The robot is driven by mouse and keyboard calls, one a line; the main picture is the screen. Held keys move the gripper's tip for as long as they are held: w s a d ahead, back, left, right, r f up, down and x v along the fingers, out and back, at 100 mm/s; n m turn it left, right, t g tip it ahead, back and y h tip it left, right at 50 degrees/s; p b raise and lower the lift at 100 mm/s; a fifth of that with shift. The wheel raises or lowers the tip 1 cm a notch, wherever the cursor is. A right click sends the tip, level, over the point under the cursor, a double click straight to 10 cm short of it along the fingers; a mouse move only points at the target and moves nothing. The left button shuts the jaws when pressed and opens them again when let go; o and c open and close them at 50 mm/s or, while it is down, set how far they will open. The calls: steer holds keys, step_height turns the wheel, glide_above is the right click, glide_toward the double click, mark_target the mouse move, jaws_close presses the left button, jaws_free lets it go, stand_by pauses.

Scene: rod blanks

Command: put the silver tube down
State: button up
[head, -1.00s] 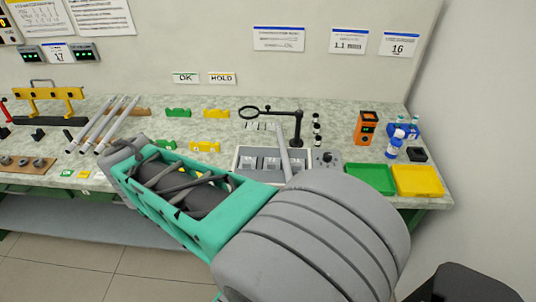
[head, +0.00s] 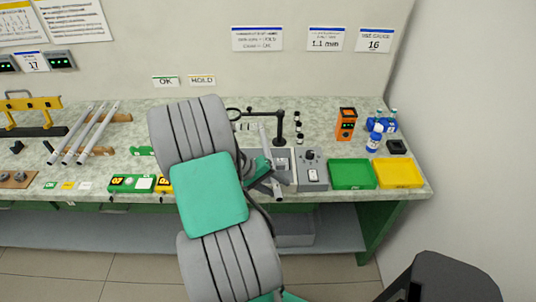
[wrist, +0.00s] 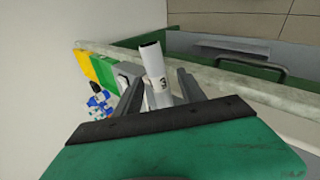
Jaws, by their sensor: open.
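A silver tube (wrist: 153,62) with a dark open end and a dark mark like a 3 lies between the fingers of my gripper (wrist: 160,88) in the wrist view. The fingers stand apart on either side of it. I cannot tell what the tube's lower end rests on.
Several silver tubes (head: 92,134) lie on a wooden rack at the left. A magnifier stand (head: 281,126) is just behind the fixture. A grey control box (head: 312,170), green tray (head: 352,174) and yellow tray (head: 398,172) stand to its right.

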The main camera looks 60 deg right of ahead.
steer(key=shift+c, duration=0.6)
jaws_close()
